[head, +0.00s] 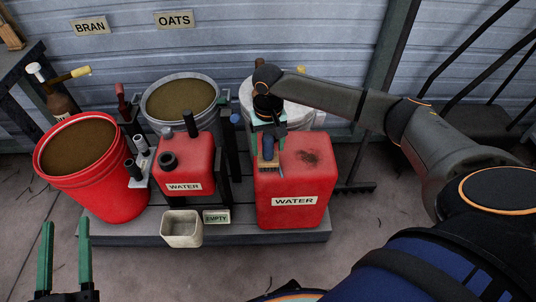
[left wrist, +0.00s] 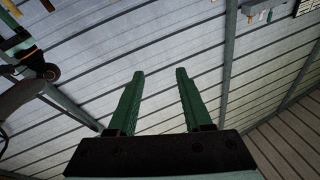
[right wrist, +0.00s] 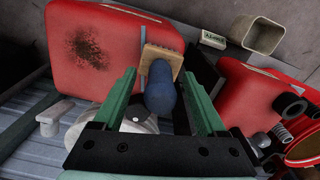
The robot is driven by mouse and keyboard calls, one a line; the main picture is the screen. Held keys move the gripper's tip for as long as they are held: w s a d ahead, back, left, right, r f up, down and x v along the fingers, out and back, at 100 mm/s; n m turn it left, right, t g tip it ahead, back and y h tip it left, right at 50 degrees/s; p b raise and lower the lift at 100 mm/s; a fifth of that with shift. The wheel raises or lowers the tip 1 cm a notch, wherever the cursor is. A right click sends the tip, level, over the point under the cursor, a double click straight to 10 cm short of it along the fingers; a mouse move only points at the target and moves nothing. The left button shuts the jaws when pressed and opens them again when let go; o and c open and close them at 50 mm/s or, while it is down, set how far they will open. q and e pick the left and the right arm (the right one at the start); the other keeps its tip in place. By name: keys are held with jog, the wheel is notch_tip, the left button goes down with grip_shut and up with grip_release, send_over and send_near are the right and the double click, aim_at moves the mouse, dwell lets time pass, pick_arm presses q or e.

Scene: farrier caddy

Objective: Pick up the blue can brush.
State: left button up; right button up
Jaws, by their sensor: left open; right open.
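The blue can brush (head: 267,150) has a thick blue handle and a tan block with bristles. In the head view it is at the top left of the large red water can (head: 295,190). In the right wrist view the brush (right wrist: 161,90) shows between the fingers of my right gripper (right wrist: 159,76), its handle toward the palm. My right gripper (head: 267,136) is open around or just above the handle; contact cannot be told.
A smaller red water can (head: 185,163), a red bucket (head: 88,190), a grey oats bucket (head: 180,80) and a white container (head: 300,113) stand close by. A beige box (head: 182,229) sits at the front edge. Floor in front is clear.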

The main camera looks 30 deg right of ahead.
jog(key=shift+f, duration=0.3)
jog(key=shift+c, duration=0.2)
grip_shut()
dwell(0.5)
